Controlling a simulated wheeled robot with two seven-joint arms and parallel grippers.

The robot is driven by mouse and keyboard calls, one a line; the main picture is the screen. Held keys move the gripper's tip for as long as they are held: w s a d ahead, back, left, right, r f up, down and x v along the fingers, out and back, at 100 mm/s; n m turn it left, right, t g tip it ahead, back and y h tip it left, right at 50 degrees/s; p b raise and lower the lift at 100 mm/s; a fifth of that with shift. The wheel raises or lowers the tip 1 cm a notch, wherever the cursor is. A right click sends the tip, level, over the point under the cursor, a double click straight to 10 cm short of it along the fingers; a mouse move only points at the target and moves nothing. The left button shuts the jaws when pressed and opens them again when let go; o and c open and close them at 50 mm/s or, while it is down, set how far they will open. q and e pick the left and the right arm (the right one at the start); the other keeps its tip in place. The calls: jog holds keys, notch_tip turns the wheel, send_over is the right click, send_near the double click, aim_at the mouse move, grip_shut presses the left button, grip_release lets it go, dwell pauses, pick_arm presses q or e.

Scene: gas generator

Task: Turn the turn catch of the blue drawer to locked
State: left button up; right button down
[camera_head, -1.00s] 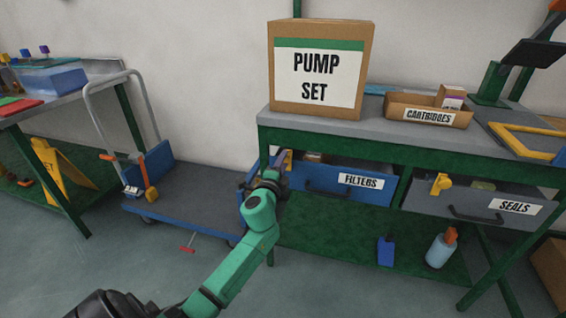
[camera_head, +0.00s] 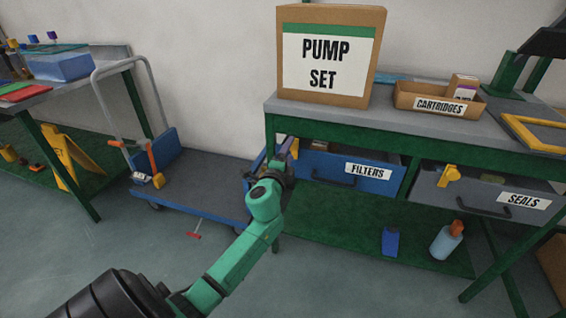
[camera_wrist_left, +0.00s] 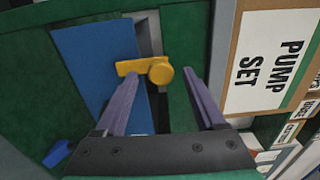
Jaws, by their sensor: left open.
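The blue drawer (camera_head: 340,178), labelled FILTERS, sits under the workbench top. It stands slightly out, with contents showing at its upper edge. Its yellow turn catch (camera_head: 294,148) is partly hidden by my left gripper (camera_head: 283,157). In the left wrist view the catch (camera_wrist_left: 160,70) has a round knob, with a bar reaching picture-left over the blue panel (camera_wrist_left: 90,70). My left gripper (camera_wrist_left: 160,88) is open, its two purple fingers on either side of the knob. I cannot tell whether either finger touches it. My right gripper is not in view.
A grey drawer (camera_head: 475,195) labelled SEALS is to the right. The PUMP SET box (camera_head: 330,60) and a cartridges tray (camera_head: 440,103) stand on the workbench. A blue-edged trolley (camera_head: 190,207) is left of my arm. Bottles (camera_head: 446,240) stand on the lower shelf.

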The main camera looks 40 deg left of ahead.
pick_arm(q)
jog(key=v, duration=1.3)
jog(key=shift+s, duration=0.3)
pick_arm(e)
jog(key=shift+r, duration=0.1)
pick_arm(q)
jog(key=shift+d, duration=0.1)
